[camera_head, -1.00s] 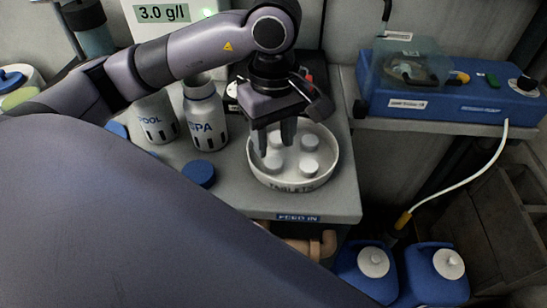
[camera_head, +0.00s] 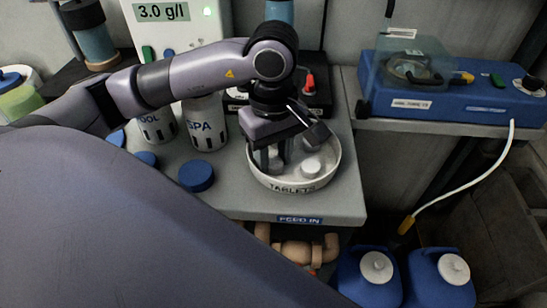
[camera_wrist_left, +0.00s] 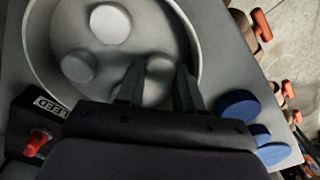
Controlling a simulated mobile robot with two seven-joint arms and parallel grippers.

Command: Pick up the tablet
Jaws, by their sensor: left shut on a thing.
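A round white dish (camera_head: 333,176) labelled TABLETS stands on the grey shelf and holds white round tablets. My left gripper (camera_head: 280,161) reaches down into the dish, its fingers shut on one tablet (camera_wrist_left: 160,66), which shows between the fingertips in the left wrist view. The held tablet is low in the dish; I cannot tell if it is clear of the bottom. Another tablet (camera_head: 311,168) lies at the right of the dish. The left wrist view shows two loose tablets, one bright (camera_wrist_left: 110,24) and one in shade (camera_wrist_left: 78,66). My right gripper is not in view.
The SPA bottle (camera_head: 206,126) and POOL bottle (camera_head: 157,124) stand left of the dish, with blue caps (camera_head: 196,176) on the shelf. A blue device (camera_head: 450,103) sits on the right shelf. Blue jugs (camera_head: 436,280) stand below. The shelf's front edge is near the dish.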

